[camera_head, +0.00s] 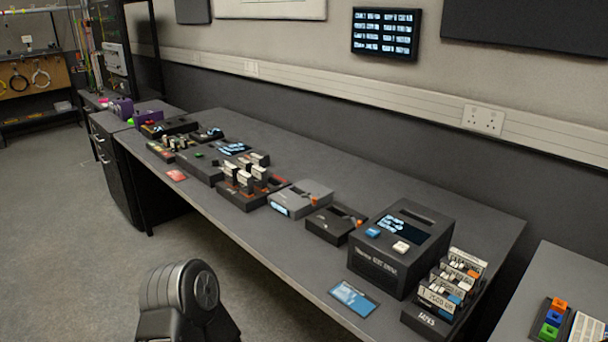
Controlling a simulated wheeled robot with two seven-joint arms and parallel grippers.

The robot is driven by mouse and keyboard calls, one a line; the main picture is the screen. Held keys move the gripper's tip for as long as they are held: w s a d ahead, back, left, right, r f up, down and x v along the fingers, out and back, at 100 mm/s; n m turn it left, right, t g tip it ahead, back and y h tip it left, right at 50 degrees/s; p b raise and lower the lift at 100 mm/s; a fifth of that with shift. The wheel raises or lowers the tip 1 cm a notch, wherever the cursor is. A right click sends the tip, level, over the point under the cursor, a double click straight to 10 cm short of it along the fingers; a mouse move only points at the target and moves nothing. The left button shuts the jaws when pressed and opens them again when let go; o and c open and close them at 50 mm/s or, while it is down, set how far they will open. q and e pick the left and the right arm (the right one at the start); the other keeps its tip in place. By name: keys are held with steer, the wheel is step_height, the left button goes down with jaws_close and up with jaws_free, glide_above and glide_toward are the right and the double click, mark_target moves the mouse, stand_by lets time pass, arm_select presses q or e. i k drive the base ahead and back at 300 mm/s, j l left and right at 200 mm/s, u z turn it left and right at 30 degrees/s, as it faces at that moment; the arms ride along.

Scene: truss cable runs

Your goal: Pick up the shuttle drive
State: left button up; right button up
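No object can be clearly read as the shuttle drive; the labels are too small and blurred to tell. Candidates stand along the long dark bench (270,245). A rack of upright labelled cartridges (447,287) is at its right end. Several white-and-black cartridges (246,178) stand in a black tray with orange marks (236,198) near the middle. A grey box with a small screen (300,199) and a smaller black box (333,224) sit to the right of that tray. Neither gripper is in view; only a dark rounded link of my arm shows at the bottom.
A large black box (375,268) with a screen and blue and white buttons stands left of the rack. Another table (560,280) is at right. Grey floor (70,240) is clear.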

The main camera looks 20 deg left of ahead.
mark_target(230, 170)
steer(key=i+j+z, duration=0.15)
steer(key=j+z, duration=0.35)
steer(key=j, duration=0.15)
steer(key=j+z, duration=0.45)
steer(key=j, duration=0.25)
steer(key=j+z, duration=0.5)
steer(key=j, duration=0.25)
steer(key=k+j, duration=0.1)
steer(key=j, duration=0.8)
steer(key=k+j+z, duration=0.1)
steer(key=j, duration=0.3)
steer(key=k+j, duration=0.15)
steer(key=j, duration=0.3)
steer(key=k+j, duration=0.1)
steer(key=j, duration=0.35)
steer(key=j+z, duration=0.1)
steer(key=j, duration=0.35)
steer(key=k, duration=0.05)
